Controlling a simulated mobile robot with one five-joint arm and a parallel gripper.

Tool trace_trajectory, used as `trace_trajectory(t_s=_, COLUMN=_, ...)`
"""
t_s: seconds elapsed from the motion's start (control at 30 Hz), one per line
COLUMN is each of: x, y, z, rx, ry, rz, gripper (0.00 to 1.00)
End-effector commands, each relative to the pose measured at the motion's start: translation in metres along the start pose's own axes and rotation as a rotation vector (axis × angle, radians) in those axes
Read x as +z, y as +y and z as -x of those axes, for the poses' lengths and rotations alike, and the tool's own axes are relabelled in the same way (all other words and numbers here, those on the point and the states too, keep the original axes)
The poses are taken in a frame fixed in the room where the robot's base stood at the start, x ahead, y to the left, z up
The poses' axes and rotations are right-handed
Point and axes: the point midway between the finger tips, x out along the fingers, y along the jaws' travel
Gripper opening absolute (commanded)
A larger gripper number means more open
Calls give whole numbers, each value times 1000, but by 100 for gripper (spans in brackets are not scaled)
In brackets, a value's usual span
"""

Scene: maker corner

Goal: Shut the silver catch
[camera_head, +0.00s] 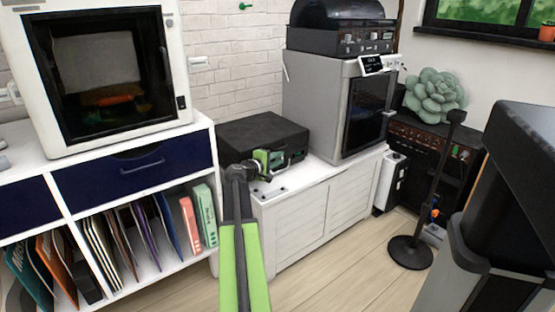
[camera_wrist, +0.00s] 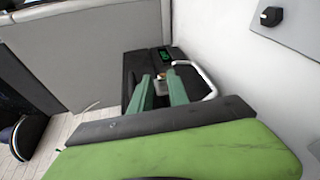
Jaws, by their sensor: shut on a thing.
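A black case (camera_head: 250,135) sits on the white cabinet, with my gripper (camera_head: 268,162) at its front right. In the wrist view the dark case (camera_wrist: 132,66) carries a small green display and a pale curved bar (camera_wrist: 208,76). My gripper's two green fingers (camera_wrist: 163,82) reach to the case front, a narrow gap between them. A small metallic piece, seemingly the silver catch (camera_wrist: 164,75), shows between the fingertips. The fingers hide part of it, and I cannot tell its exact position. In the head view my arm and gripper hide the catch.
A grey 3D printer (camera_head: 315,110) stands right of the case on the white cabinet (camera_head: 318,215). A white shelf unit with blue drawers (camera_head: 135,170) stands at left. A black stand (camera_head: 410,250) is on the floor at right. The wooden floor in front is clear.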

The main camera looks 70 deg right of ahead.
Motion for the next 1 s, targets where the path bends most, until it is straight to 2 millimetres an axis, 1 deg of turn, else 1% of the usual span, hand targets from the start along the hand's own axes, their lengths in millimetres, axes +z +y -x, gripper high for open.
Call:
trace_trajectory(t_s=0.03, x=-2, y=-3, z=1, rx=-8, ry=4, rz=-6, gripper=0)
trace_trajectory(t_s=0.07, x=-2, y=-3, z=1, rx=-8, ry=4, rz=-6, gripper=25)
trace_trajectory(t_s=0.13, x=-2, y=-3, z=1, rx=-8, ry=3, rz=-6, gripper=34)
trace_trajectory(t_s=0.17, x=-2, y=-3, z=1, rx=-8, ry=3, rz=-6, gripper=36)
trace_trajectory(t_s=0.37, x=-1, y=-2, z=1, rx=-6, ry=1, rz=-5, gripper=36)
trace_trajectory(t_s=0.47, x=0, y=-1, z=6, rx=-5, ry=2, rz=-5, gripper=36)
trace_trajectory(t_s=0.57, x=0, y=0, z=23, rx=-5, ry=3, rz=-5, gripper=36)
trace_trajectory(t_s=0.9, x=1, y=1, z=118, rx=-6, ry=5, rz=-5, gripper=36)
trace_trajectory(t_s=1.0, x=1, y=0, z=142, rx=-5, ry=5, rz=-5, gripper=36)
